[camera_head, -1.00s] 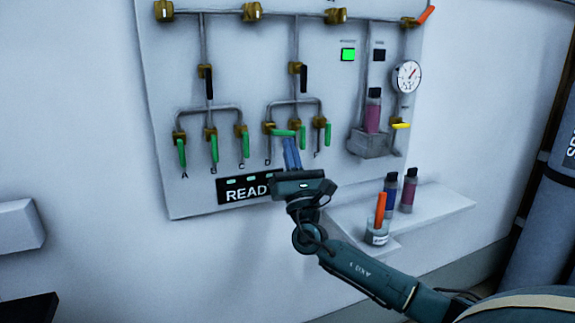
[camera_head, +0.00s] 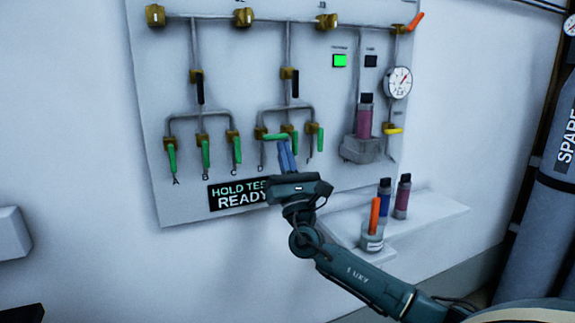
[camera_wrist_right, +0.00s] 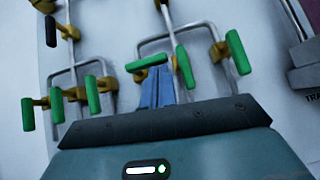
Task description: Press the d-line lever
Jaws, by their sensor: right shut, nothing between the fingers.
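The green d-line lever (camera_head: 272,137) lies roughly horizontal on its brass valve, while the other green levers hang down. It also shows level in the right wrist view (camera_wrist_right: 147,62). My right gripper (camera_head: 286,146) is shut and empty, its blue fingertips just below the right end of this lever. In the right wrist view the fingertips (camera_wrist_right: 158,72) overlap the space under the lever's right end; I cannot tell whether they touch it. The E lever (camera_wrist_right: 185,67) hangs close to the right of the fingertips. My left gripper is not in view.
A display (camera_head: 238,194) reads HOLD TEST READY, partly covered by my right gripper. The F lever (camera_head: 320,138) hangs to the right. A shelf (camera_head: 425,212) below holds two bottles and a cup with an orange item. A gauge (camera_head: 398,82) is at upper right.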

